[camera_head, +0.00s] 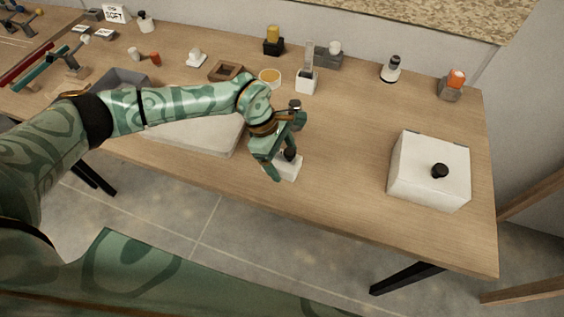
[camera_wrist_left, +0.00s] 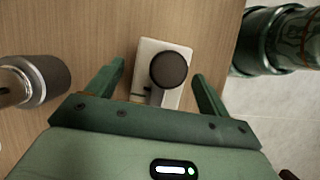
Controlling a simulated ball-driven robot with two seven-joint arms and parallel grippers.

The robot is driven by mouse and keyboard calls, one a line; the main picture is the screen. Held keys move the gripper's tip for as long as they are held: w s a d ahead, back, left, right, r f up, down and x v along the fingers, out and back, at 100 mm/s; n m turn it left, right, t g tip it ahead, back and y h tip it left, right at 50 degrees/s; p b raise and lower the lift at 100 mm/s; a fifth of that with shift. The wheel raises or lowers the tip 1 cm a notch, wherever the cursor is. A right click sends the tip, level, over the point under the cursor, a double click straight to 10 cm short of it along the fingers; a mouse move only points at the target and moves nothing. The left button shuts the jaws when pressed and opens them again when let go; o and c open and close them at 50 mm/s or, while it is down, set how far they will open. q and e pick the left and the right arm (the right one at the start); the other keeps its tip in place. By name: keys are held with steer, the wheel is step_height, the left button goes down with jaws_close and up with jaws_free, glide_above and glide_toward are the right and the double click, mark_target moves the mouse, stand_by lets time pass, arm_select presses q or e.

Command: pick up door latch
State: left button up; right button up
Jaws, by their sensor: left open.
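The door latch looks like a small white plate with a dark round knob (camera_wrist_left: 168,69). It lies on the wooden table (camera_head: 345,190) near the front edge, and part of its white plate (camera_head: 291,168) shows in the head view. My left gripper (camera_head: 283,166) is over it, pointing down. In the left wrist view its two green fingers (camera_wrist_left: 160,90) are spread apart, one on each side of the latch, with a gap on both sides. My fingers hide some of the latch in the head view. My right gripper is out of view.
A white box with a black knob (camera_head: 410,178) stands at the right. A pale tray (camera_head: 215,136) lies under my left arm. Several small items line the back, including a wooden square frame (camera_head: 225,71) and a shallow bowl (camera_head: 270,77). Table between latch and box is clear.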

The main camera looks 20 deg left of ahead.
arm_select(q)
steer(key=shift+x, duration=0.85)
steer(key=shift+r, duration=0.1)
steer(key=c, duration=1.3)
